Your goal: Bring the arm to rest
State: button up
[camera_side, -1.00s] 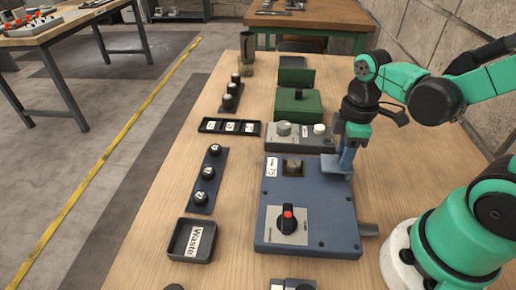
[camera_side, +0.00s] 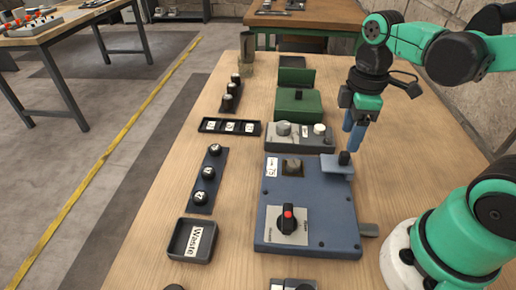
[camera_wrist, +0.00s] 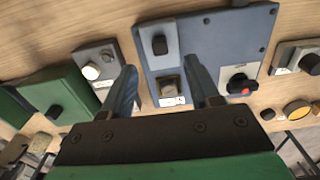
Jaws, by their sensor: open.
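My gripper (camera_side: 352,142) is open and empty, with its two blue fingers pointing down. It hangs above a small black knob (camera_side: 344,158) on a light blue-grey plate (camera_side: 330,170) at the back right corner of the blue panel box (camera_side: 335,228). The fingertips look clear of the knob. In the wrist view, the fingers of my gripper (camera_wrist: 161,68) are spread apart, and the black knob (camera_wrist: 159,45) shows beyond them on its plate. The box also carries a dark square button (camera_side: 292,167) and a rotary switch with a red mark (camera_side: 288,217).
Behind the box stand a grey unit with two knobs (camera_side: 300,137) and a green box (camera_side: 298,104). To the left lie a tray of labelled tiles (camera_side: 229,127), a strip of black knobs (camera_side: 207,180) and a Waste bin (camera_side: 193,241). The wooden table's right side is mostly clear.

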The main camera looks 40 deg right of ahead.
jog(key=shift+r, duration=0.25)
jog(key=shift+w+a+m+t, duration=0.3)
jog(key=shift+w+m+t, duration=0.1)
jog(key=shift+m+t, duration=0.35)
jog(key=w+a+m+t, duration=0.1)
jog(key=m+t, duration=0.1)
jog(key=w+a+r+m+t, duration=0.1)
jog(key=m, duration=0.2)
jog(key=w+a+r+m+t, duration=0.1)
jog(key=m+t, duration=0.1)
jog(key=shift+w+r+m+t, duration=0.1)
jog(key=shift+w+m+t, duration=0.15)
jog(key=shift+w+t, duration=0.1)
